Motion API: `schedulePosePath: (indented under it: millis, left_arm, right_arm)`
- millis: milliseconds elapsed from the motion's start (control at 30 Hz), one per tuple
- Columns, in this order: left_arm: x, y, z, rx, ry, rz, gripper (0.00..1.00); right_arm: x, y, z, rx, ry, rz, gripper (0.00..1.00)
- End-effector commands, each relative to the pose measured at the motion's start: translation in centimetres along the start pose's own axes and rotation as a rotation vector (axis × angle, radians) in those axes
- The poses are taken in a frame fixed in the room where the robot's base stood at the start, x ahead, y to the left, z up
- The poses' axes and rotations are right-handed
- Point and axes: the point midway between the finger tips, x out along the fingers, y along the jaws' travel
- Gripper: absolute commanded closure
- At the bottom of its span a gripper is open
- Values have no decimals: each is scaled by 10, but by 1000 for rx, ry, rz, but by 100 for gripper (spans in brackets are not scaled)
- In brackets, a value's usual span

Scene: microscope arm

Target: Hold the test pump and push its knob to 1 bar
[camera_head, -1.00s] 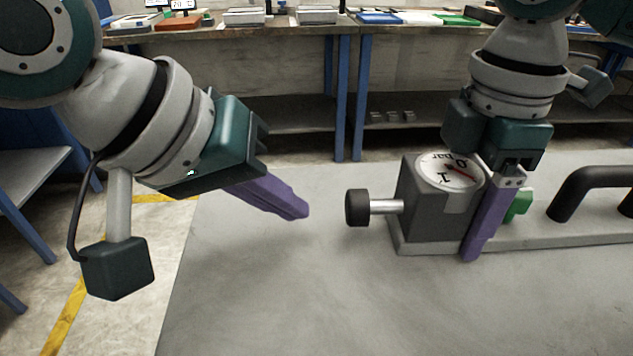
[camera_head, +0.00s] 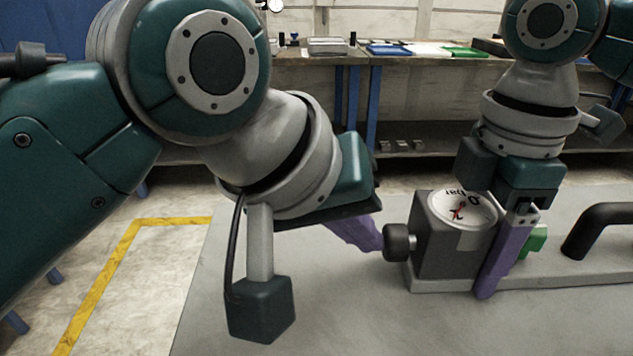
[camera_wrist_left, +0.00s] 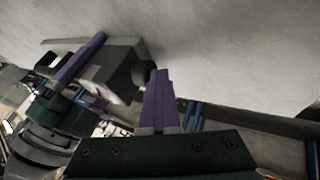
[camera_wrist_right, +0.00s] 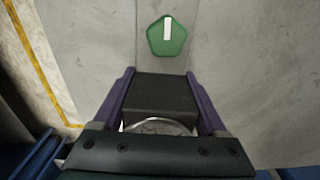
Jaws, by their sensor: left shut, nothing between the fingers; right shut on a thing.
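The test pump (camera_head: 440,250) is a dark grey block on a flat base, with a round white gauge (camera_head: 463,208) on top. Its red needle lies close to the 1 mark; the exact reading is too small to tell. The black knob (camera_head: 397,243) sticks out from its left side, close to the block with little stem showing. My left gripper (camera_head: 376,246) is shut and empty, its purple fingertips against the knob's outer face. My right gripper (camera_wrist_right: 163,82) is shut on the pump block, a purple finger on each side; one finger hides part of the block in the head view.
A green pentagon with a white bar (camera_wrist_right: 168,38) sits on the base beside the block. A black handle (camera_head: 595,228) rises at the right. The grey table (camera_head: 330,310) is bare in front. Workbenches stand behind.

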Motion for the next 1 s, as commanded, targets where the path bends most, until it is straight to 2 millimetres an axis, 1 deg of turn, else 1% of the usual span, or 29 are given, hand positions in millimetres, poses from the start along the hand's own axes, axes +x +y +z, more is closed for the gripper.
schedulePosePath:
  millis: [33, 200, 333, 467, 567, 600, 633, 800, 900, 1000]
  left_arm:
    - [0, 3, 0, 1, -1, 9, 100]
    - [0, 4, 1, 2, -1, 12, 100]
    - [-2, 1, 1, 1, -1, 13, 100]
    - [-8, -13, 0, 1, 1, 9, 100]
    - [-18, -32, 0, -1, 2, 6, 100]
    - [-24, -36, -1, 2, 4, 5, 100]
    - [-32, -34, -1, 4, 6, 9, 100]
    - [-71, -35, -1, 5, 5, 4, 100]
    - [-90, -36, -1, 3, 4, 3, 100]
    - [-105, -36, -1, 1, 3, 2, 100]
  right_arm:
    - [0, 0, -2, -3, 5, 2, 100]
    - [0, 0, -3, -4, 6, 2, 100]
    - [0, 0, -3, -4, 7, 3, 100]
    - [0, 0, -4, -4, 8, 3, 100]
    - [0, 0, -3, -3, 8, 3, 100]
    - [-1, 0, -3, -3, 7, 3, 100]
    - [-1, 0, -3, -3, 7, 3, 100]
    - [-1, 0, -3, -3, 7, 3, 100]
    - [0, 0, -2, -2, 7, 3, 100]
    - [0, 0, -2, -2, 7, 2, 100]
